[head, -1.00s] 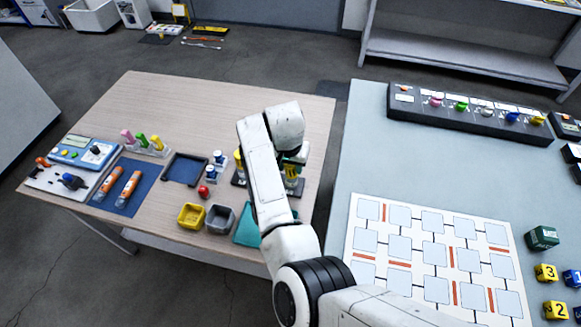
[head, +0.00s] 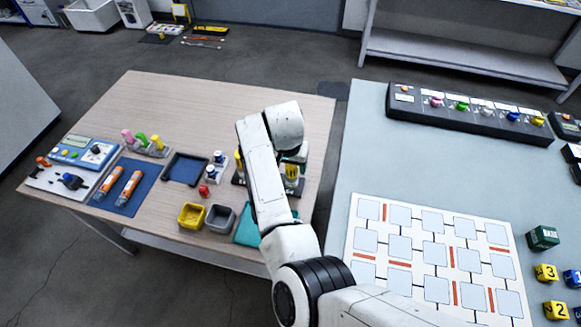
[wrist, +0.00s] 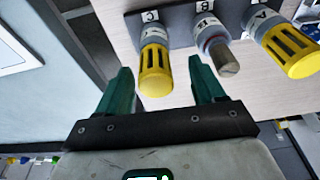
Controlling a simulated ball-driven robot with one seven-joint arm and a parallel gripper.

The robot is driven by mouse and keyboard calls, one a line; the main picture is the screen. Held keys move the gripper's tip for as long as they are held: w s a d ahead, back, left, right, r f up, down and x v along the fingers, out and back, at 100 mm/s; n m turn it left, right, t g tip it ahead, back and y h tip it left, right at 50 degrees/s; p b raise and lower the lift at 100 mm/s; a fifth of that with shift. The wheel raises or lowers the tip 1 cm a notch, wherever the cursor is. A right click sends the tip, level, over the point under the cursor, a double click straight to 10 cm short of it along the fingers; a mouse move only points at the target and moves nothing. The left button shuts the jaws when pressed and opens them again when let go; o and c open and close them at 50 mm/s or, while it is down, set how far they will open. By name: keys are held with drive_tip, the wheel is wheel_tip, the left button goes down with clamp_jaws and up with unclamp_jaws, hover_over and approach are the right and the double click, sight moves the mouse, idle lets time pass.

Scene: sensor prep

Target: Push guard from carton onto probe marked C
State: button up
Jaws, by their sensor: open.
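In the wrist view, the probe marked C (wrist: 151,30) has a grey body with a yellow slotted guard (wrist: 155,72) on its end. My gripper (wrist: 160,66) is open, with one green finger on each side of this guard and visible gaps between. The middle probe (wrist: 210,36) has a bare grey tip. The probe marked A (wrist: 258,18) carries another yellow slotted guard (wrist: 290,50). In the head view my arm covers most of the probe stand; part of a yellow guard (head: 291,171) shows beside it. I cannot tell which container is the carton.
A yellow bin (head: 191,216), a grey bin (head: 220,218), a teal mat (head: 246,232) and a dark tray (head: 166,170) are on the wooden table (head: 210,110) left of my arm. A grey table (head: 365,150) stands to the right. The wooden table's back is clear.

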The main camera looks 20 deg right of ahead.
drive_tip(key=shift+o, duration=0.4)
drive_tip(key=shift+o, duration=0.8)
drive_tip(key=shift+d+r+p, duration=0.1)
drive_tip(key=shift+r+p, duration=0.65)
drive_tip(key=shift+p, duration=0.05)
drive_tip(key=shift+r+p, duration=2.6)
drive_tip(key=shift+r, duration=0.3)
